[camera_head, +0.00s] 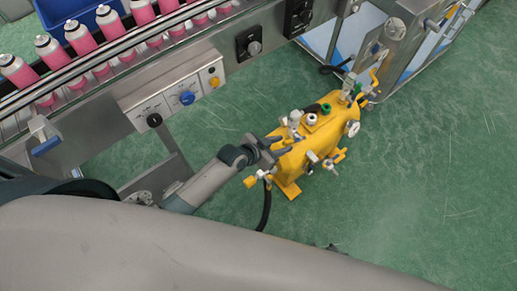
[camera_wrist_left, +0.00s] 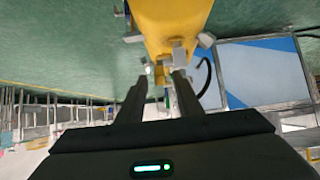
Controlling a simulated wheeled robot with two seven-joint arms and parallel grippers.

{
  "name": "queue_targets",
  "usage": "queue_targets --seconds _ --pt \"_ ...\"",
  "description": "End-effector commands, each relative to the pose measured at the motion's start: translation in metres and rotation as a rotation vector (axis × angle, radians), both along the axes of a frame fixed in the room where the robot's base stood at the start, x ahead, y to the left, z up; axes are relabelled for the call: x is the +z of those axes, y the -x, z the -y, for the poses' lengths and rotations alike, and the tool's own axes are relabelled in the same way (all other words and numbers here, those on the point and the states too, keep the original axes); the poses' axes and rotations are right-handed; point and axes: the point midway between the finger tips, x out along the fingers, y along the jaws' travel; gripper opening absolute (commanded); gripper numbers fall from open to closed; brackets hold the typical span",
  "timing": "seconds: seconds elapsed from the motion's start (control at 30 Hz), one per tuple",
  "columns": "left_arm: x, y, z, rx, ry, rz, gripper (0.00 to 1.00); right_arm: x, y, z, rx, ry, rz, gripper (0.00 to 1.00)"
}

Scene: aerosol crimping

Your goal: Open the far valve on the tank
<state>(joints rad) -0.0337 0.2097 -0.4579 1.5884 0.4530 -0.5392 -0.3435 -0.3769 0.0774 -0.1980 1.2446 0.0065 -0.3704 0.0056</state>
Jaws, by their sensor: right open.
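The yellow tank (camera_head: 292,166) stands on the green floor at centre right in the head view. Several valves and fittings sit on it, including a grey one at its near end (camera_head: 294,121) and a cluster at its far end (camera_head: 352,86). My left gripper (camera_head: 276,149) is at the tank's near end. In the left wrist view, the two fingers of my left gripper (camera_wrist_left: 163,82) stand apart, with a grey fitting (camera_wrist_left: 178,52) on the yellow tank (camera_wrist_left: 170,18) just beyond their tips. Whether they touch a fitting is unclear. My right gripper is not in view.
A conveyor with pink cans (camera_head: 113,24) and a control panel with knobs (camera_head: 172,98) lies at upper left. A metal frame (camera_head: 405,35) stands close to the tank's far end. A black hose (camera_head: 265,207) hangs at the near end. Floor to the right is clear.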

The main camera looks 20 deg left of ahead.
Motion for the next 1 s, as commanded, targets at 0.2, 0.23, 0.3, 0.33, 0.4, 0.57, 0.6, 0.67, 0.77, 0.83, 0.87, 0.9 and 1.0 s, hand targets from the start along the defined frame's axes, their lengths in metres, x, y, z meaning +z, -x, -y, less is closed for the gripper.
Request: queue_targets --seconds 0.2,0.23,0.3,0.33,0.4,0.57,0.6,0.67,0.77,0.83,0.87,0.9,1.0 --pt "0.025 0.028 -0.021 0.0 -0.001 0.001 0.32 0.001 -0.002 -0.003 0.004 -0.005 0.013 0.47" --pt "0.028 0.032 -0.023 0.0 -0.001 0.002 0.32 0.001 -0.002 -0.004 0.006 -0.006 0.016 0.47" --pt "0.036 0.041 -0.03 0.0 -0.001 0.001 0.32 0.001 -0.003 -0.005 0.006 -0.008 0.023 0.47" --pt "0.039 0.045 -0.033 -0.001 -0.001 0.0 0.32 0.002 -0.003 -0.006 0.006 -0.009 0.025 0.47" --pt "0.047 0.054 -0.039 0.0 -0.002 0.001 0.32 0.002 -0.004 -0.007 0.007 -0.01 0.028 0.47" --pt "0.062 0.07 -0.052 0.0 -0.001 0.002 0.32 0.003 -0.004 -0.007 0.006 -0.011 0.029 0.47" --pt "0.065 0.073 -0.054 0.0 -0.001 0.002 0.32 0.003 -0.004 -0.007 0.006 -0.011 0.03 0.47" --pt "0.069 0.077 -0.057 0.0 -0.001 0.002 0.32 0.003 -0.004 -0.007 0.006 -0.011 0.03 0.47" --pt "0.073 0.081 -0.059 0.001 0.001 0.002 0.32 0.003 -0.004 -0.007 0.006 -0.011 0.031 0.47" --pt "0.074 0.083 -0.06 0.001 0.001 0.002 0.32 0.003 -0.004 -0.007 0.006 -0.011 0.031 0.47" --pt "0.074 0.083 -0.061 0.001 0.001 0.002 0.32 0.003 -0.004 -0.006 0.005 -0.01 0.032 0.47" --pt "0.075 0.083 -0.061 0.001 0.001 0.002 0.32 0.003 -0.004 -0.006 0.004 -0.011 0.031 0.47" --pt "0.075 0.083 -0.061 0.001 0.001 0.002 0.32 0.003 -0.004 -0.006 0.004 -0.01 0.032 0.47"
